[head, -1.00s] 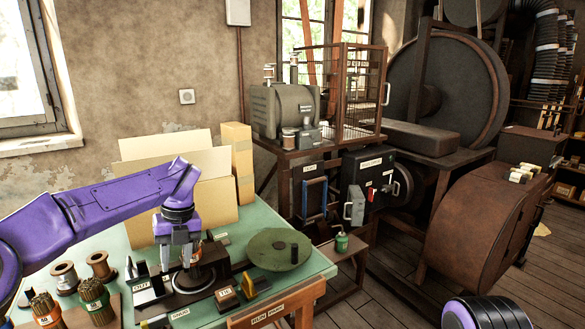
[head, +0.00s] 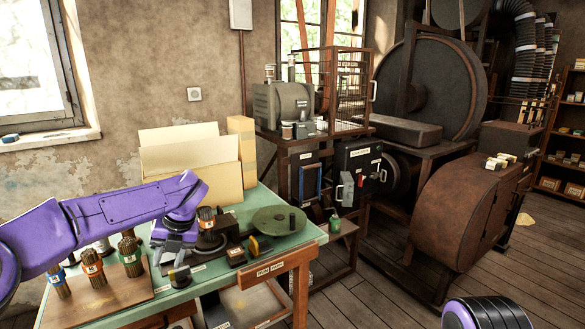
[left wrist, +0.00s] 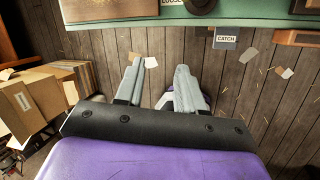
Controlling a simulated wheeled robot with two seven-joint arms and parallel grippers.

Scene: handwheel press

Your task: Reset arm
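My left gripper (head: 173,250) is in front of the dark fixture on the green table, below my purple forearm. In the left wrist view its two grey fingers (left wrist: 158,85) are apart with nothing between them; wooden floor shows beyond. A bristle bundle with an orange band (head: 207,218) stands upright at the dark fixture (head: 213,245), just right of my wrist and apart from the fingers. A round green disc with a dark knob (head: 280,220) lies to the right of the fixture. My right gripper is not in view.
Several banded bundles (head: 93,268) stand on a wooden board (head: 100,300) at the table's left. Cardboard boxes (head: 195,165) stand at the back. The table edge and a "CATCH" label (left wrist: 226,40) lie ahead in the left wrist view. Boxes (left wrist: 40,100) sit on the floor.

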